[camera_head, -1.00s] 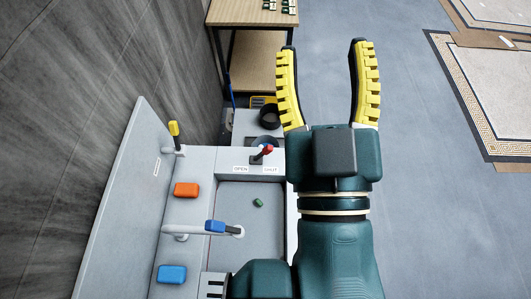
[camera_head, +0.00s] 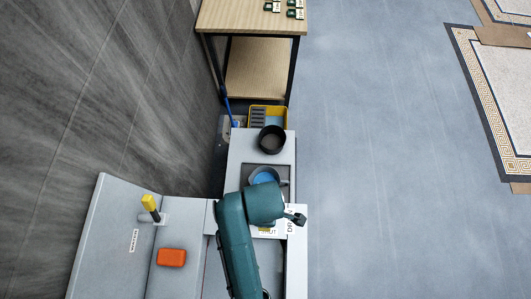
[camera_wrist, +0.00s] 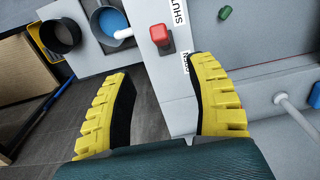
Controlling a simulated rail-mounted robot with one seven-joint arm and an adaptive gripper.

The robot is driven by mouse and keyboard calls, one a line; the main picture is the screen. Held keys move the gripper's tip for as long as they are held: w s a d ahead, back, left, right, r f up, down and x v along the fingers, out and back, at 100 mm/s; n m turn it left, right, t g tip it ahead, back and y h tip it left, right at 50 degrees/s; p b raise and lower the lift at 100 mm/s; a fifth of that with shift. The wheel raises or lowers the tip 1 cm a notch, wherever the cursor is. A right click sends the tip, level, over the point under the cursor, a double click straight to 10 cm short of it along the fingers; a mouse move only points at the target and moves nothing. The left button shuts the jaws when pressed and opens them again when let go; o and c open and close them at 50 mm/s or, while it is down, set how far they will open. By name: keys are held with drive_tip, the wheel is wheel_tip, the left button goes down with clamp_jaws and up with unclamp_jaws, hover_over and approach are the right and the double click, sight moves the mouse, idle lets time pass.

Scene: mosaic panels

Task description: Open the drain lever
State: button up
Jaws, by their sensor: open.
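The drain lever shows its red handle (camera_wrist: 160,35) in the wrist view, just beyond the gap between my fingertips. It stands beside the SHUT label (camera_wrist: 179,12) and the OPEN label (camera_wrist: 187,58); which one it is set to I cannot tell. My gripper (camera_wrist: 156,78) is open and empty, with yellow ribbed fingers apart, and does not appear to touch the handle.
A dark round pot (camera_head: 271,139) and a blue bowl (camera_head: 265,176) stand behind the lever area. A yellow-handled tap (camera_head: 150,203) and an orange block (camera_head: 171,257) are at the left. A green piece (camera_wrist: 225,12) lies in the basin.

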wheel_tip(320, 180, down, 16)
drive_tip(key=shift+s+f, duration=0.1)
drive_tip(key=shift+c, duration=0.4)
clamp_jaws()
